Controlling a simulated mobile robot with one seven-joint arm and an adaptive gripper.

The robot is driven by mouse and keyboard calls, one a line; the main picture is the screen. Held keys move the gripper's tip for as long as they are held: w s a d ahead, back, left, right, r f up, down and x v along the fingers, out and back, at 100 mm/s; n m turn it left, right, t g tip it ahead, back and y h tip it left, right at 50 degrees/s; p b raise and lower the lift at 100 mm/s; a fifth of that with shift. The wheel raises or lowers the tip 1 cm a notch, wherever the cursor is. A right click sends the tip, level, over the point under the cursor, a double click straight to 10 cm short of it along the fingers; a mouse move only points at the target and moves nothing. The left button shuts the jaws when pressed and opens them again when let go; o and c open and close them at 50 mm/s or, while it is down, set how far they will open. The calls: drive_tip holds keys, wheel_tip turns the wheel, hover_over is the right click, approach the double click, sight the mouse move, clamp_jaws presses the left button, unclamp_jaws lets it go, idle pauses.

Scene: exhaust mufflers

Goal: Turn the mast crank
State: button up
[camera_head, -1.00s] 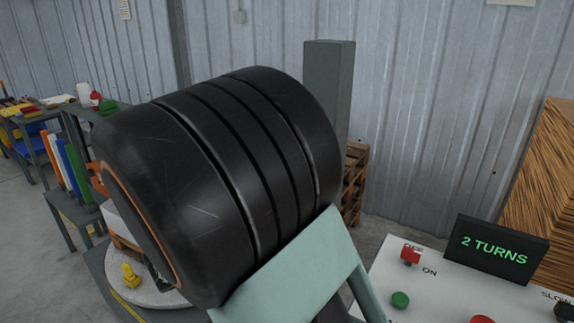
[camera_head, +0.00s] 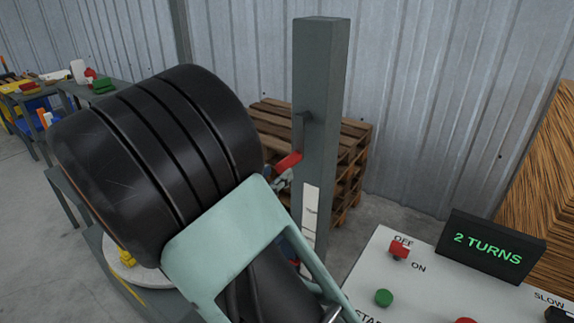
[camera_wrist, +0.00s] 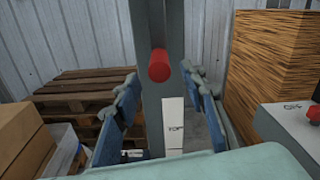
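The grey mast (camera_head: 322,90) stands upright against the corrugated wall, and it also fills the middle of the wrist view (camera_wrist: 177,40). Its crank has a dark arm (camera_head: 299,128) with a red handle (camera_head: 288,162) at the lower end. In the wrist view the red handle (camera_wrist: 159,66) points at the camera, between the fingers and near tip height. My gripper (camera_wrist: 160,80) is open, with one blue-padded finger on each side and a visible gap to the handle. In the head view, my arm hides most of the gripper; one fingertip shows beside the handle.
Wooden pallets (camera_head: 358,150) are stacked behind the mast. A white console (camera_head: 362,290) with a red switch, green button and a "2 TURNS" display (camera_head: 490,247) stands at right. A cardboard box (camera_wrist: 22,135) is left in the wrist view. A white label (camera_head: 310,215) is on the mast.

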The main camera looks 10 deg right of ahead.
sight(287, 165)
drive_tip(key=x, duration=0.6)
drive_tip(key=shift+c, duration=0.7)
clamp_jaws()
